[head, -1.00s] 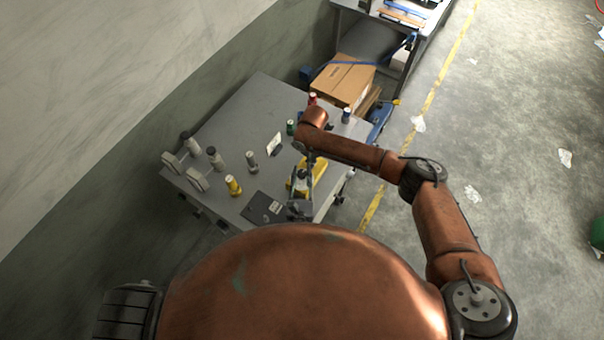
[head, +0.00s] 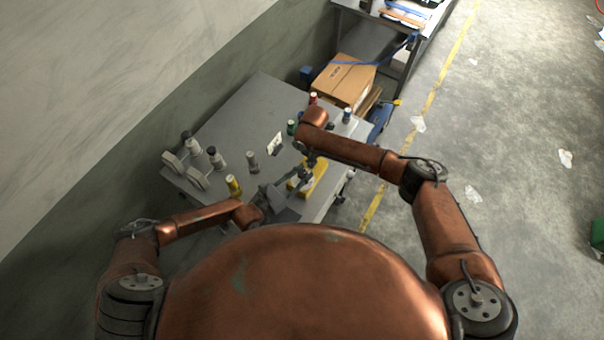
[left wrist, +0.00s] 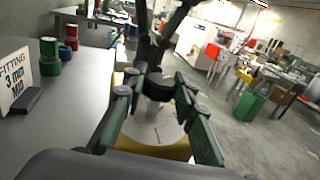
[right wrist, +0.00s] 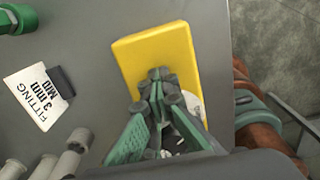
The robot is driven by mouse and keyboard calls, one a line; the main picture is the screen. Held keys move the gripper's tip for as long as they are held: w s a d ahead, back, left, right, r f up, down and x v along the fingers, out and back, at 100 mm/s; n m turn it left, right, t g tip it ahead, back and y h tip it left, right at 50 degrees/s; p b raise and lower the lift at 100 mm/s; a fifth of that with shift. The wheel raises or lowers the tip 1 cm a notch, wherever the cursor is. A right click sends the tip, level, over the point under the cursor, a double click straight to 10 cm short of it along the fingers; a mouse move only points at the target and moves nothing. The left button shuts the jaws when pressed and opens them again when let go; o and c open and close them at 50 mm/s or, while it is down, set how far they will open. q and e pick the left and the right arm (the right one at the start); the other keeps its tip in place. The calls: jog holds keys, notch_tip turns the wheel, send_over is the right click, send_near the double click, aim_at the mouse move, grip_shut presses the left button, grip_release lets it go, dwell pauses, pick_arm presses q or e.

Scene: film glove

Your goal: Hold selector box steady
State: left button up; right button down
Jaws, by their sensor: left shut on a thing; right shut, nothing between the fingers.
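The yellow selector box (head: 318,182) lies near the right edge of the grey table. In the left wrist view its yellow side (left wrist: 150,146) and a white round dial (left wrist: 158,128) show between my left fingers. My left gripper (head: 296,186) reaches in from the near side and is shut on the box. My right gripper (head: 309,161) points down over the box. In the right wrist view it (right wrist: 160,76) is shut and empty, its tips over the yellow top (right wrist: 155,45). It partly hides the white dial (right wrist: 194,102).
A sign reading "FITTING 3 mm MID" (right wrist: 38,97) stands beside the box. Grey cylinders (head: 252,161), a yellow one (head: 233,186) and coloured spools (left wrist: 50,54) stand on the table (head: 245,120). A cardboard box (head: 343,82) sits behind it. Floor at right is mostly clear.

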pick_arm(q)
jog(key=shift+s+d+r+m+g+h, duration=0.1)
jog(key=shift+d+m+g+h, duration=0.1)
jog(key=shift+m+g+h, duration=0.35)
jog(key=o, duration=1.2)
jog(key=shift+a, duration=0.1)
jog(key=shift+s+a, duration=0.25)
jog(key=shift+a, duration=0.15)
jog(key=v, duration=1.1)
jog(key=shift+s, duration=0.1)
